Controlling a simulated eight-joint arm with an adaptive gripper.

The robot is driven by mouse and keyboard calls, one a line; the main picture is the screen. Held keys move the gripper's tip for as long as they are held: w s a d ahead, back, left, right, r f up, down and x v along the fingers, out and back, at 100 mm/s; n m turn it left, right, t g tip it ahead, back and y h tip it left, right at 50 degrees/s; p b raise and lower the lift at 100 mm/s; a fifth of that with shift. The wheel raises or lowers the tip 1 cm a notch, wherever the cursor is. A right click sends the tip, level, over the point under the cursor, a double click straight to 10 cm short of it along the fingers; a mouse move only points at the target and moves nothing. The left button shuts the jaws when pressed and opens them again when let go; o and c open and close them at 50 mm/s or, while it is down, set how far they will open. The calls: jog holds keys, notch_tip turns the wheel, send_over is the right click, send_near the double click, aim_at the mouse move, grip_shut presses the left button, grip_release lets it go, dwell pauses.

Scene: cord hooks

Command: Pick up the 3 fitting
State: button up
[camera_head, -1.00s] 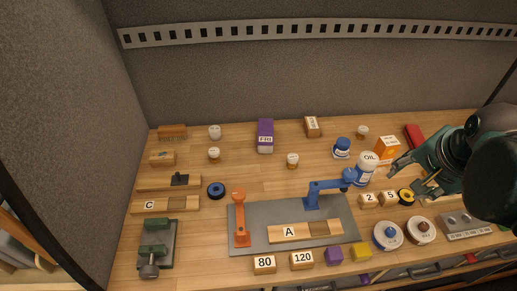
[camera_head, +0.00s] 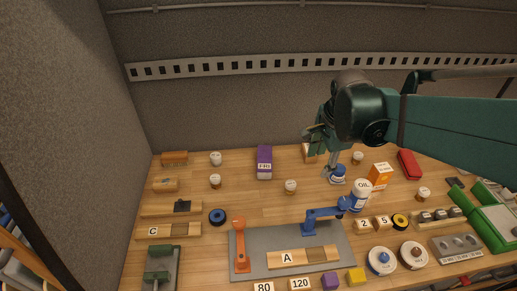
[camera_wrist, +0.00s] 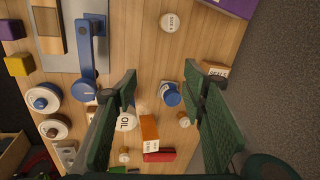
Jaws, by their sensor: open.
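I cannot read a 3 on any object, so I cannot tell which one is the 3 fitting. Small round white-topped pots stand about the bench, one at centre (camera_head: 290,186), one near the back right (camera_head: 358,157) and one at right (camera_head: 423,194). Their print is too small to read in the head view. One pot top also shows in the wrist view (camera_wrist: 170,22), with blurred print. My gripper (camera_wrist: 160,80) is open and empty, above the back of the bench, over a blue-capped bottle (camera_wrist: 170,94).
The white OIL bottle (camera_head: 360,196), orange box (camera_head: 379,175) and red case (camera_head: 409,164) stand close by. A small lettered box (camera_wrist: 215,70) is beside one finger. A blue clamp arm (camera_head: 322,215) rises from the grey plate (camera_head: 340,250). Bare wood lies left of centre.

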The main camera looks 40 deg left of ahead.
jog(key=s+a+f+m+g+p, duration=0.1)
jog(key=s+a+f+p, duration=0.15)
jog(key=a, duration=0.75)
jog(key=s+a+f+m+p, duration=0.1)
jog(key=s+a+f, duration=0.15)
jog(key=a, duration=0.65)
jog(key=m+g+h+p, duration=0.1)
jog(key=m+h+p, duration=0.1)
jog(key=m+p, duration=0.15)
send_over(215, 178)
jog(key=shift+n, duration=0.45)
jog(key=f, duration=0.5)
jog(key=shift+w+f, duration=0.15)
jog(key=shift+w, duration=0.25)
jog(key=shift+s+a+f, duration=0.2)
jog(key=shift+s, duration=0.1)
jog(key=shift+f, duration=1.3)
jog(key=shift+d+f, duration=0.1)
jog(key=shift+f, duration=2.5)
